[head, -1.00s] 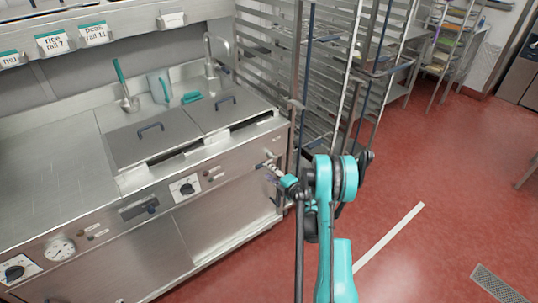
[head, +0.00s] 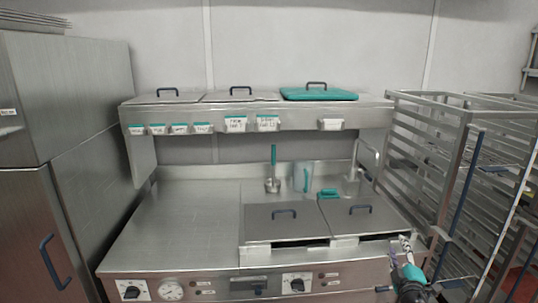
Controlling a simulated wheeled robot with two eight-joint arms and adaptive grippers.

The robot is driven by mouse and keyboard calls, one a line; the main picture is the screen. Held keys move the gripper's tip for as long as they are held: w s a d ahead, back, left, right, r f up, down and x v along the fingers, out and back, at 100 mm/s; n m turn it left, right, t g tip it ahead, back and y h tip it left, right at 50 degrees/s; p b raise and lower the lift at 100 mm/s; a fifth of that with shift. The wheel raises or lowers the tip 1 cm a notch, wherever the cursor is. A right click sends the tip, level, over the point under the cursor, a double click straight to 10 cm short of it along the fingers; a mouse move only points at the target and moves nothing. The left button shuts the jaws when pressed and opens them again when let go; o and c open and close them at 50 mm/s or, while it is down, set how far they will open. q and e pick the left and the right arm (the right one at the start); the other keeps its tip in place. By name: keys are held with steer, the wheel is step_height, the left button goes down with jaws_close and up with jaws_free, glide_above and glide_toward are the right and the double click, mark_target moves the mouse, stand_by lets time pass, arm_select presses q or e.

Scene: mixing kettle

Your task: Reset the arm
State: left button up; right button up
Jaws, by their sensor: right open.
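My right gripper (head: 403,243) shows at the lower right, with its dark and teal wrist below it. It is small in the picture, and I see nothing held in it. It is in front of the right end of the steel kettle unit (head: 170,235), near the edge of the right lid (head: 365,217). I cannot tell whether it touches the unit. The left lid (head: 285,226) lies beside it, and both look closed. My left gripper is out of view.
A steel rack (head: 425,150) stands close on the right, beside my right arm. A steel cabinet (head: 70,130) stands on the left. An overhead shelf (head: 260,112) holds lidded containers. A ladle (head: 272,182), a clear jug (head: 303,177) and a teal item (head: 328,193) sit behind the lids.

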steer(key=s+a+r+m+g+h, duration=0.35)
steer(key=s+a+r+m, duration=0.2)
steer(key=s+m, duration=0.3)
steer(key=s+a+f+m+g+y, duration=0.1)
steer(key=s+a+f+g+y, duration=0.2)
steer(key=s+a, duration=0.6)
steer(key=s+a+f+m+g+y, duration=0.1)
steer(key=s+a+f+g+y, duration=0.3)
steer(key=s+a+f, duration=0.4)
steer(key=s+a, duration=0.1)
steer(key=s, duration=0.6)
steer(key=shift+s+a+f+g, duration=0.2)
steer(key=shift+a+g, duration=0.15)
